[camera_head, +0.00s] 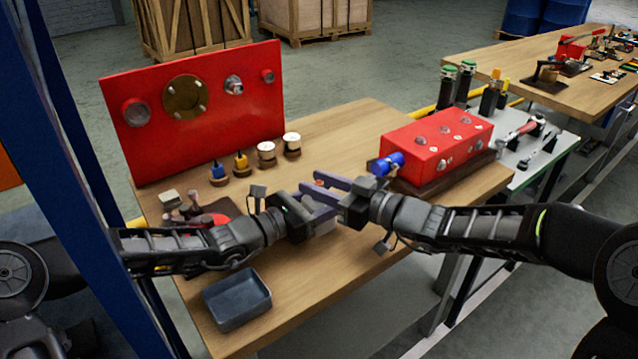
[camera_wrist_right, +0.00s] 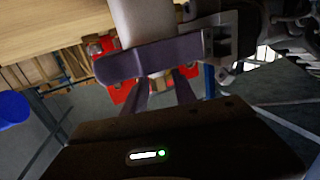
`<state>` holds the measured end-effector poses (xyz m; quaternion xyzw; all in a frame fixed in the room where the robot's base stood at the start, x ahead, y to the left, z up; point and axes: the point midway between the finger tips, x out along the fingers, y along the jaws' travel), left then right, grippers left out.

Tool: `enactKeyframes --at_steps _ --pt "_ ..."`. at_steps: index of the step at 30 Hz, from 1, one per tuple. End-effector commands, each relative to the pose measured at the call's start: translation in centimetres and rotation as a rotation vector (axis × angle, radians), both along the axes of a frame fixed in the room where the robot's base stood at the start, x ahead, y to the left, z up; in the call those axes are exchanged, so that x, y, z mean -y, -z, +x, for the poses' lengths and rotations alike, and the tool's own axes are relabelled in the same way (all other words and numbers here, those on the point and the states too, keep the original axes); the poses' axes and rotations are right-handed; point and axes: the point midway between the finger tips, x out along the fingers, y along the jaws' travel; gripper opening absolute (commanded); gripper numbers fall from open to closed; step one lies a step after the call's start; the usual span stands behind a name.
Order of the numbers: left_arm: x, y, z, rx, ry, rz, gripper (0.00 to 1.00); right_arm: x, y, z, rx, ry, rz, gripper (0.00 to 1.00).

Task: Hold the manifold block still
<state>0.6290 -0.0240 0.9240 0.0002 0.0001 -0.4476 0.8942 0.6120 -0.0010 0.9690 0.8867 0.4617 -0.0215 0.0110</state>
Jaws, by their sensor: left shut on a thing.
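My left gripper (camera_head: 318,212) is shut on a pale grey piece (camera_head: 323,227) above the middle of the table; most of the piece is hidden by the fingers. I cannot tell whether this piece is the manifold block. My right gripper (camera_head: 328,187) is just behind the left one, with its fingers apart. In the right wrist view its two fingers (camera_wrist_right: 163,92) show a gap, and a purple finger and a pale grey body (camera_wrist_right: 136,22) lie just beyond them. A red block (camera_head: 437,141) with several ports and a blue fitting (camera_head: 387,163) sits on a dark base at the right.
A red upright panel (camera_head: 205,140) stands at the back left. Blue, yellow and white-topped small parts (camera_head: 241,163) stand before it. An empty dark tray (camera_head: 237,300) lies at the front left. Green-topped bottles (camera_head: 466,80) stand beyond the red block. The table's front right is clear.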

Motion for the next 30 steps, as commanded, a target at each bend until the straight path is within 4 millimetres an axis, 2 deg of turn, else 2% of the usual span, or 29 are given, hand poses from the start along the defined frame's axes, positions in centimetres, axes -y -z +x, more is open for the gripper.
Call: enactKeyframes --at_steps 6,12,28,30 --pt "0.03 0.01 -0.03 0.0 0.001 0.0 0.0 -0.2 0.08 -0.24 -0.004 0.163 -0.004 0.33" --pt "0.03 0.01 -0.02 0.0 0.001 0.0 0.0 -0.11 0.02 -0.11 0.0 0.256 -0.002 0.33" --pt "0.02 0.0 -0.01 0.0 0.0 0.0 0.0 -0.04 0.04 -0.07 0.0 0.266 -0.002 0.33" --pt "0.02 -0.01 -0.01 0.0 0.0 0.0 0.0 -0.04 0.04 -0.07 0.0 0.266 -0.002 0.28"
